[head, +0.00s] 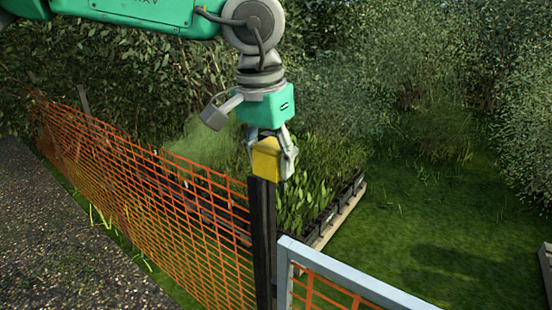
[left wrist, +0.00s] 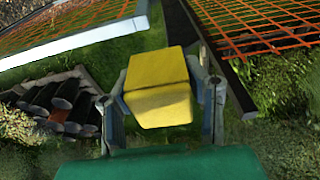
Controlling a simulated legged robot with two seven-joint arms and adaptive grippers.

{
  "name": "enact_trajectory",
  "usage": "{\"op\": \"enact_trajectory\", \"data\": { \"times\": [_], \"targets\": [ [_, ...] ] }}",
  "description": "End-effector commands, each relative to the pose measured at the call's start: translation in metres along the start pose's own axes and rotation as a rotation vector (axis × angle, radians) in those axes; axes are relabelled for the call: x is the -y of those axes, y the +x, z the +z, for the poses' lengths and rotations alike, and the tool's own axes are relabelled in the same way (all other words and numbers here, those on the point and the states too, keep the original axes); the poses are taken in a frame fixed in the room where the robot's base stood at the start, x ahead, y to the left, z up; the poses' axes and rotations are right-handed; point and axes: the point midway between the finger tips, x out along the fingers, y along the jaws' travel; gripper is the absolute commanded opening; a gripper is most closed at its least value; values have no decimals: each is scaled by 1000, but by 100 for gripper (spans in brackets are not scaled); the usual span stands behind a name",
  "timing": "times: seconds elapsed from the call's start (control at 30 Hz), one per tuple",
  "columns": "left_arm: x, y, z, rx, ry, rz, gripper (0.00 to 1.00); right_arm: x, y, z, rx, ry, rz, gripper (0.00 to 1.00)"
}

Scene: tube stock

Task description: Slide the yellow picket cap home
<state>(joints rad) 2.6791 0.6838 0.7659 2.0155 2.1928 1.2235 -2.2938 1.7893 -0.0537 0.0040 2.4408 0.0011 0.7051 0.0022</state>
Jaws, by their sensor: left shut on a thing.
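The yellow picket cap (head: 266,160) is a blocky yellow piece held between the fingers of my left gripper (head: 272,158). The left wrist view shows the cap (left wrist: 158,88) with one finger on each side. The dark picket (head: 262,235) stands upright directly below the cap in the head view. The cap's lower edge meets the picket's top in the picture, a little to the right of its middle. I cannot tell whether the cap touches the picket or sits around it. In the left wrist view the picket (left wrist: 188,30) runs behind the cap. My right gripper is out of view.
Orange mesh fencing (head: 150,190) runs left from the picket. A grey metal frame with mesh (head: 350,284) stands close on the right. Trays of plants (head: 318,218) lie behind on a pallet. Open grass (head: 430,225) is at the right, a gravel path (head: 60,235) at the left.

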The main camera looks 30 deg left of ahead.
Motion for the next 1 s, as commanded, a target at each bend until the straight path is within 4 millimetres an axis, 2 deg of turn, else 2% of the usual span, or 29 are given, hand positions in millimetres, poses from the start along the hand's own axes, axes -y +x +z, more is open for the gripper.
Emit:
{"op": "enact_trajectory", "data": {
  "times": [0.13, 0.37, 0.43, 0.5, 1.0],
  "targets": [
    [8, 5, 2, 1, -2, 4, 26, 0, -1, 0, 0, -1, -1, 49],
    [9, 11, 3, 3, -1, 0, 26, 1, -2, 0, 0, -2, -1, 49],
    [8, 13, 3, 3, -1, -3, 23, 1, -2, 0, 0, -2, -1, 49],
    [8, 15, 4, 4, 0, -5, 16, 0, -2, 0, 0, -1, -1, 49],
    [15, 20, 4, 1, 0, 2, 16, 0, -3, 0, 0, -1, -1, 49]
  ]
}}
